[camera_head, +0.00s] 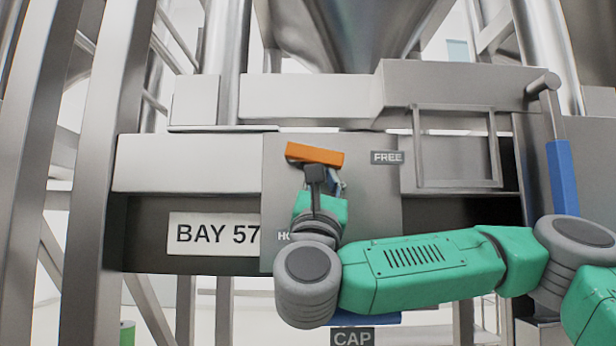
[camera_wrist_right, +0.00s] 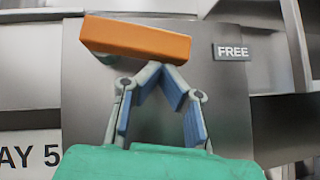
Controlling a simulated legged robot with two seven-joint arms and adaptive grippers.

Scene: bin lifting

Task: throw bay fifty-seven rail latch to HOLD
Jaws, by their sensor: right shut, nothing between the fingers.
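The orange latch handle (camera_head: 315,154) sits on the grey plate (camera_head: 370,200) of bay 57, nearly level with its right end slightly lower. It also shows in the right wrist view (camera_wrist_right: 135,38), at the top left. The FREE label (camera_head: 387,157) is to its right. The HOLD label (camera_head: 283,237) is below it, mostly hidden behind my right arm. My right gripper (camera_head: 326,180) is shut and empty, just below the handle in the picture; its fingers (camera_wrist_right: 160,82) converge under the handle's edge. I cannot tell whether they touch it. My left gripper is not in view.
The BAY 57 sign (camera_head: 215,234) is on the left of the rail. A grey frame (camera_head: 455,184) and a blue-gripped lever (camera_head: 562,178) stand at the right. A CAP label (camera_head: 352,337) is below my right arm. Metal posts (camera_head: 110,130) rise at the left.

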